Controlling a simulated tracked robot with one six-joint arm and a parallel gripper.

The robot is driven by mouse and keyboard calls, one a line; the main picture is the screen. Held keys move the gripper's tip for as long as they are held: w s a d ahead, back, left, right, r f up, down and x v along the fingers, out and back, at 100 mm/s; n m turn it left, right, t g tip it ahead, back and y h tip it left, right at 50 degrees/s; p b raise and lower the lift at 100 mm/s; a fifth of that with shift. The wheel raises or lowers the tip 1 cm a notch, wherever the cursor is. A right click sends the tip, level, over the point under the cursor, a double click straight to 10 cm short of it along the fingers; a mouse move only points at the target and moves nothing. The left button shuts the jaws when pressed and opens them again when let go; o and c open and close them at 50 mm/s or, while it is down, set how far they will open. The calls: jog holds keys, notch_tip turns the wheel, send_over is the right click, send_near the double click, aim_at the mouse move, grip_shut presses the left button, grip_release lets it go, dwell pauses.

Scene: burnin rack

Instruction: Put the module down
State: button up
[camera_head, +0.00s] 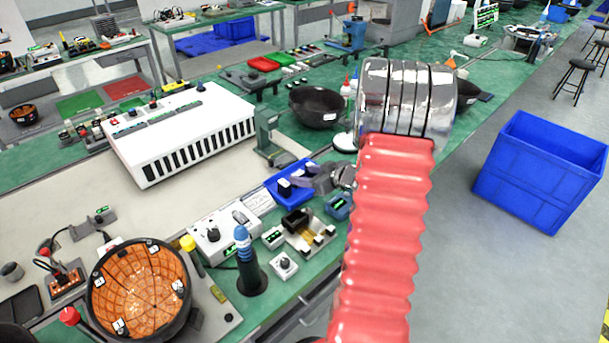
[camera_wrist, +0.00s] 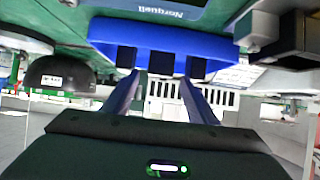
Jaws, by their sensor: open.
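My gripper (camera_wrist: 162,80) is open; its two blue fingers reach to the edge of a blue tray in the wrist view, with a gap between them. In the head view, my gripper (camera_head: 308,184) is beside the blue tray (camera_head: 272,182), at its right side. Small dark blocks (camera_head: 284,187) stand in that tray; dark blocks also show along the blue tray (camera_wrist: 180,45) in the wrist view. I cannot tell which of them is the module, or whether the fingers touch one. Nothing is clearly held.
A white slotted rack (camera_head: 180,130) stands behind the tray, left of a green stand (camera_head: 267,135). A black bowl (camera_head: 316,105) is beyond. A white device (camera_head: 224,236), a blue-topped post (camera_head: 246,262) and an orange-lined bowl (camera_head: 140,290) crowd the front. A blue bin (camera_head: 540,170) is on the floor.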

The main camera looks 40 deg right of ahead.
jog(key=v, duration=1)
jog(key=shift+s, duration=0.25)
jog(key=shift+r, duration=0.1)
jog(key=w+a+r+m+g+h, duration=0.1)
jog(key=w+a+r+h, duration=0.2)
jog(key=r, duration=0.4)
jog(key=w+a+r+m+g+h, duration=0.1)
jog(key=w+a+r+h, duration=0.15)
jog(key=a+r, duration=0.4)
jog(key=s+a+g+y, duration=0.1)
jog(key=s+a, duration=0.5)
jog(key=a, duration=0.3)
jog(key=s+a+n+g+y, duration=0.1)
jog(key=s+a+g+y, duration=0.1)
jog(key=s+a, duration=0.4)
jog(key=s+a+g+y, duration=0.1)
jog(key=s+a, duration=0.5)
jog(key=a, duration=0.6)
jog(key=shift+s+a+n+g+y, duration=0.2)
jog(key=shift+a+n+g+y, duration=0.15)
jog(key=shift+y, duration=0.2)
jog(key=shift+r, duration=0.15)
